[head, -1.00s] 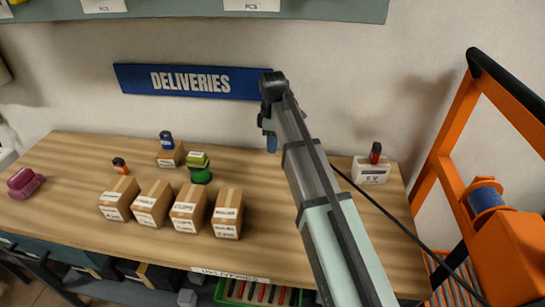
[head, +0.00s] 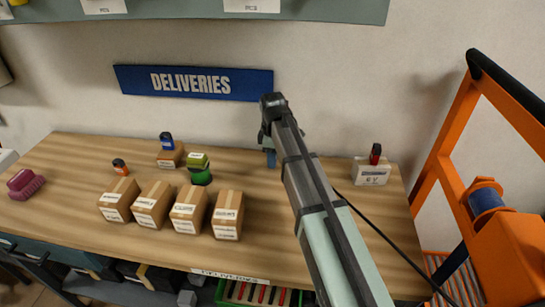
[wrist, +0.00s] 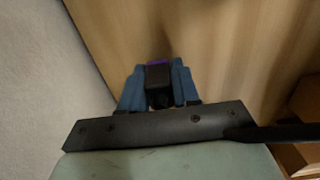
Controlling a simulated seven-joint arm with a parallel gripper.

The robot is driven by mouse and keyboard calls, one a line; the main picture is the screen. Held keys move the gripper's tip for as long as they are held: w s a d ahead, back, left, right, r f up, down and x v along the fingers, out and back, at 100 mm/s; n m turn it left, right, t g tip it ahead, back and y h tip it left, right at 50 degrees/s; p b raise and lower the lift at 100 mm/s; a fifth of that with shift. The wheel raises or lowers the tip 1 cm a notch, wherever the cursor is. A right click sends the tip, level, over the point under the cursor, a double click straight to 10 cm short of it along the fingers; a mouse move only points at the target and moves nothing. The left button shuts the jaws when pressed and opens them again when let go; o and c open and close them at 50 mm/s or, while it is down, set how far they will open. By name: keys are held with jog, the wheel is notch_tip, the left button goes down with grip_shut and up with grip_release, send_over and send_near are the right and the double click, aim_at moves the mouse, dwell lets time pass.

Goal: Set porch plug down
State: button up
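My gripper (head: 270,158) hangs over the back of the wooden table, close to the wall, with its blue fingers pointing down. In the wrist view my gripper (wrist: 158,85) has its blue fingers on both sides of a black plug with a purple end (wrist: 158,75), shut on it. No name shows on this plug. The tabletop (wrist: 205,50) lies below it; I cannot tell whether they touch. In the head view the plug is hidden by the gripper.
Several labelled cardboard boxes (head: 228,214) stand at the front. A green plug (head: 199,170), a blue-topped one (head: 167,143) on a box, an orange one (head: 120,168) and a pink brush (head: 25,183) are left. A white EV box (head: 371,172) with a red plug is right. An orange frame (head: 440,155) flanks the table.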

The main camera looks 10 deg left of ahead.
jog(key=o, duration=0.4)
notch_tip(320, 180, up, 12)
jog(key=shift+r, duration=0.15)
dwell(0.6)
